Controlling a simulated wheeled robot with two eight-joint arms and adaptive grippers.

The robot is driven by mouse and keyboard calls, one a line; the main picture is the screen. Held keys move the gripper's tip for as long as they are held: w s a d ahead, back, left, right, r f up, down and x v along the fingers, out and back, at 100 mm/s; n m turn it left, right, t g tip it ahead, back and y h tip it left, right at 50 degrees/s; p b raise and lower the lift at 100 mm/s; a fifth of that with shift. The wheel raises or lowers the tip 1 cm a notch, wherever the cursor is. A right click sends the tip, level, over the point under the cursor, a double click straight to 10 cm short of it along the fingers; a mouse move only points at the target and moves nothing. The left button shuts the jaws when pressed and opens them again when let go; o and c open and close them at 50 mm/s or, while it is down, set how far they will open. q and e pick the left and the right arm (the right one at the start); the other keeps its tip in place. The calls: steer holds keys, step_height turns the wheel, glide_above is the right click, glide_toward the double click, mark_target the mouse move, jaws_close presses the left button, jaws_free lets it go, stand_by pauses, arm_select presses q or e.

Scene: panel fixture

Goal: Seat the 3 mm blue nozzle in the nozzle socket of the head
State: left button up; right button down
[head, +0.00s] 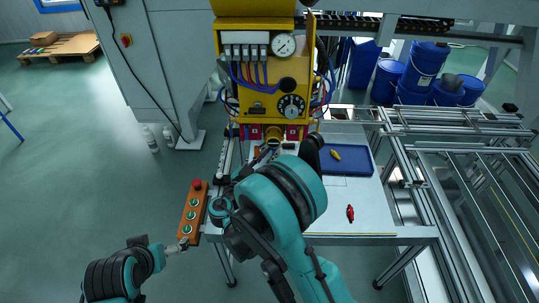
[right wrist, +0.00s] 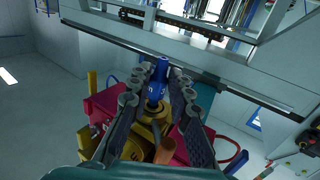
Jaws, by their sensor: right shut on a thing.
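My right gripper (right wrist: 157,88) is shut on the blue nozzle (right wrist: 157,82), which sits between its two ribbed fingers. In the right wrist view, the brass socket part of the head (right wrist: 150,112) shows close by the nozzle, partly hidden by the fingers. I cannot tell whether the nozzle is in the socket. In the head view, the right gripper (head: 264,154) is just under the yellow head (head: 258,104), and my forearm hides much of it. The blue nozzle cannot be made out there. My left gripper (head: 178,247) is low at left, away from the head; its jaws are too small to read.
A blue tray (head: 361,164) holds a yellow nozzle (head: 336,155). A red nozzle (head: 350,213) lies on the white table (head: 378,218). An orange button box (head: 188,222) is at the table's left edge. Metal frames (head: 450,150) stand at right.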

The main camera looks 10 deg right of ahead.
steer(key=shift+r+p, duration=0.4)
steer(key=shift+r, duration=0.35)
steer(key=c, duration=1.3)
jaws_free()
steer(key=shift+a, duration=0.1)
steer(key=v, duration=0.7)
steer(key=s+d+n+g+y, duration=0.5)
steer(key=s+d+y, duration=0.15)
steer(key=d, duration=0.35)
steer(key=s+a+n+y, duration=0.1)
steer(key=s+y, duration=0.1)
steer(key=s, duration=0.2)
steer(key=s+n+y, duration=0.1)
steer(key=s+y, duration=0.1)
steer(key=s, duration=0.2)
steer(key=s+a+n+y, duration=0.1)
steer(key=s+n+y, duration=0.1)
steer(key=s, duration=0.2)
steer(key=shift+s+a+g, duration=0.3)
steer(key=shift+a, duration=0.1)
